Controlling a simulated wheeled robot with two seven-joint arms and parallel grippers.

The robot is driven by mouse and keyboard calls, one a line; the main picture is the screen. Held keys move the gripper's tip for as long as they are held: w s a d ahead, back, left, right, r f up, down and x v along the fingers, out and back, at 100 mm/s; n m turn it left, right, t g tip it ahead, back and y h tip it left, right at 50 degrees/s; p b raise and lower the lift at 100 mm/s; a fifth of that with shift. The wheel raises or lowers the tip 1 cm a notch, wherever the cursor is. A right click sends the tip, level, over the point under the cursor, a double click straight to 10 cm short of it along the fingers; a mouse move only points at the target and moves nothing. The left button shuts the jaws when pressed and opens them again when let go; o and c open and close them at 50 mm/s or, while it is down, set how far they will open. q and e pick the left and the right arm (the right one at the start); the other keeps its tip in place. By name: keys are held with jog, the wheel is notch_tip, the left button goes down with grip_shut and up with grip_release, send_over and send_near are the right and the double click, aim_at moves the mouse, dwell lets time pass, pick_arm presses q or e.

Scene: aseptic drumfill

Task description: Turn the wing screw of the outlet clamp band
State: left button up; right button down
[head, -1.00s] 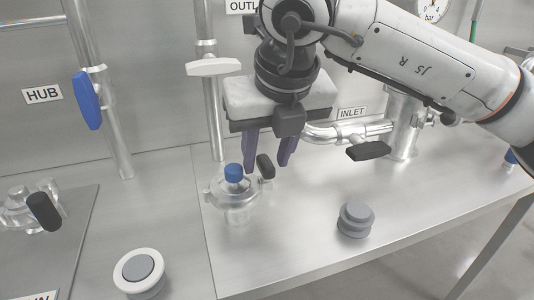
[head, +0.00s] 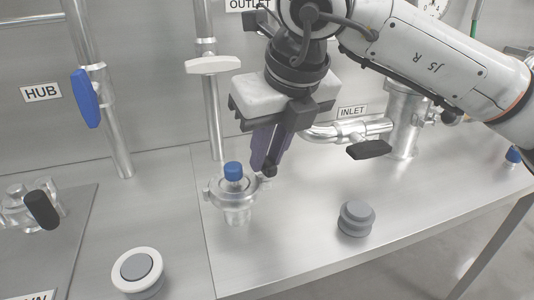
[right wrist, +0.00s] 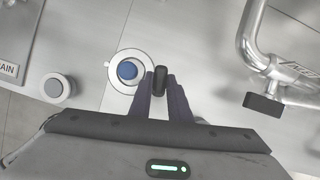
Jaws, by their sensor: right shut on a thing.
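The outlet clamp band (head: 231,195) is a pale metal ring around a clear fitting topped by a blue cap (head: 233,171). In the right wrist view the blue cap (right wrist: 127,70) is left of the fingers. The black wing screw (head: 268,172) is on the band's right side, mostly hidden by my fingers in the head view. In the right wrist view the wing screw (right wrist: 160,79) stands between the two purple fingers. My right gripper (head: 264,168) is shut on it, coming from above, also in the right wrist view (right wrist: 161,88). My left gripper is out of view.
A pipe with a white handle (head: 213,65) rises behind the clamp. The inlet pipe (head: 345,132) with a black handle (head: 369,149) is to the right. A grey stepped knob (head: 356,218) and a white-ringed button (head: 138,270) stand in front. The bench between them is clear.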

jog(key=n+y, duration=0.1)
jog(key=n, duration=0.1)
jog(key=shift+w+d+n, duration=0.1)
jog(key=shift+n, duration=0.3)
jog(key=n, duration=0.1)
jog(key=n+g+y+p, duration=0.1)
jog(key=n, duration=0.1)
jog(key=shift+r+n+g, duration=0.15)
jog(key=shift+n+g, duration=0.15)
jog(key=n+p, duration=0.1)
jog(key=n, duration=0.1)
jog(key=n+g+p, duration=0.1)
jog(key=n+p, duration=0.1)
jog(key=shift+w+n+g+y, duration=0.2)
jog(key=shift+n+g+y, duration=0.1)
jog(key=n+g+p, duration=0.1)
jog(key=n+p, duration=0.1)
jog(key=n, duration=0.1)
jog(key=shift+w, duration=0.1)
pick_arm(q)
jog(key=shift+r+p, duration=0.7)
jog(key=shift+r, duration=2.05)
pick_arm(e)
jog(key=shift+n+g, duration=0.5)
jog(key=shift+n, duration=0.4)
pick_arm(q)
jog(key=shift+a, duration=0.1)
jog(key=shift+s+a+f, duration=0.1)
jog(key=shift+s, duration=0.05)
